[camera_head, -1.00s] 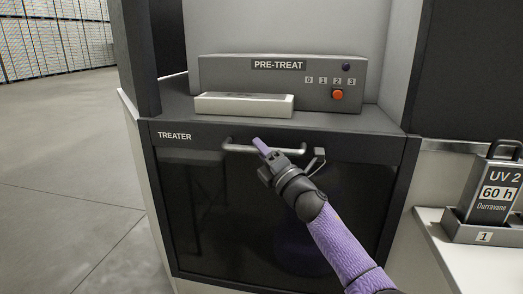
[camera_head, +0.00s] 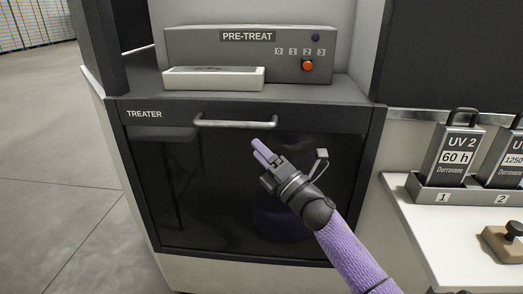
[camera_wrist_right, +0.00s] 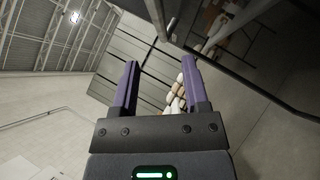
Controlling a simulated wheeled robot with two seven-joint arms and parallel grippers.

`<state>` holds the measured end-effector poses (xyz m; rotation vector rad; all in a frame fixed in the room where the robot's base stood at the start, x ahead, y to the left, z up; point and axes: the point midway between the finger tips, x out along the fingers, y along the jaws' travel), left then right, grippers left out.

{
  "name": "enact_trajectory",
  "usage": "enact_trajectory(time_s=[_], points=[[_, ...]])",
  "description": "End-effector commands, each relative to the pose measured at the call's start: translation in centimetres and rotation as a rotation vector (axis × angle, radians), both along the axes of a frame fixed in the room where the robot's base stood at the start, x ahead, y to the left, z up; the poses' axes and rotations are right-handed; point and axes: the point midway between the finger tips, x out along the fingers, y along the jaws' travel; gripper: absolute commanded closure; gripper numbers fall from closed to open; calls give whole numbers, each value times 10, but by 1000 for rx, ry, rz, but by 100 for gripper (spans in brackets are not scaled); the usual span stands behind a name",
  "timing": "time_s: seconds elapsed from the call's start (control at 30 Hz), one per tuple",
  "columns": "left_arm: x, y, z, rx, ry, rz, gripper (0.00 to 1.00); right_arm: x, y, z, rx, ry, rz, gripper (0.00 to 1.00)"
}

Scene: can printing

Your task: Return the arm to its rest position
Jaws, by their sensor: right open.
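My right gripper (camera_head: 262,150) is in front of the dark door of the treater (camera_head: 144,114), just below and to the right of its handle (camera_head: 235,123). A gap shows between the fingers and the handle. In the right wrist view my right gripper (camera_wrist_right: 158,85) has its two purple fingers apart with nothing between them. The right arm comes in from the lower right in the head view. The treater door looks closed. My left gripper is not in these views.
The PRE-TREAT panel (camera_head: 250,55) with an orange knob (camera_head: 308,65) stands on the treater, behind a pale flat box (camera_head: 213,78). At right, UV 2 canisters (camera_head: 455,150) stand in a rack (camera_head: 440,194) on a white counter (camera_head: 440,235). Open floor lies at left.

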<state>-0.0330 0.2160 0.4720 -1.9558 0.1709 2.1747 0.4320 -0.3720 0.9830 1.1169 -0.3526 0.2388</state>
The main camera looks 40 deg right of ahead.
Motion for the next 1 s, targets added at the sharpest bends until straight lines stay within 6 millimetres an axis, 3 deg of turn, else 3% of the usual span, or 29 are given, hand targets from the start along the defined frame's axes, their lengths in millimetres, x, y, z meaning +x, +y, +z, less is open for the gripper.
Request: enact_trajectory(time_s=[0.37,0.47,0.57,0.67,0.73,0.8,0.87,0.9,0.97,1.0], points=[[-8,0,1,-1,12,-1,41,-1,0,-1,-1,0,0,42],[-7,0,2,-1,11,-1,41,0,-1,-12,37,29,-1,42],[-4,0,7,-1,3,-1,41,0,-5,-72,235,177,-15,42],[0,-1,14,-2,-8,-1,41,-20,0,-174,548,413,-74,42],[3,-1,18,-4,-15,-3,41,-50,11,-243,757,572,-145,42],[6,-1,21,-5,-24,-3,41,-90,27,-306,946,721,-238,42],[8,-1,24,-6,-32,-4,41,-132,43,-352,1091,841,-335,42],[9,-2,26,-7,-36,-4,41,-164,56,-379,1181,917,-409,42],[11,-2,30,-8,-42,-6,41,-216,76,-414,1301,1025,-532,42],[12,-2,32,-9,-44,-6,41,-251,89,-432,1370,1091,-621,42]])
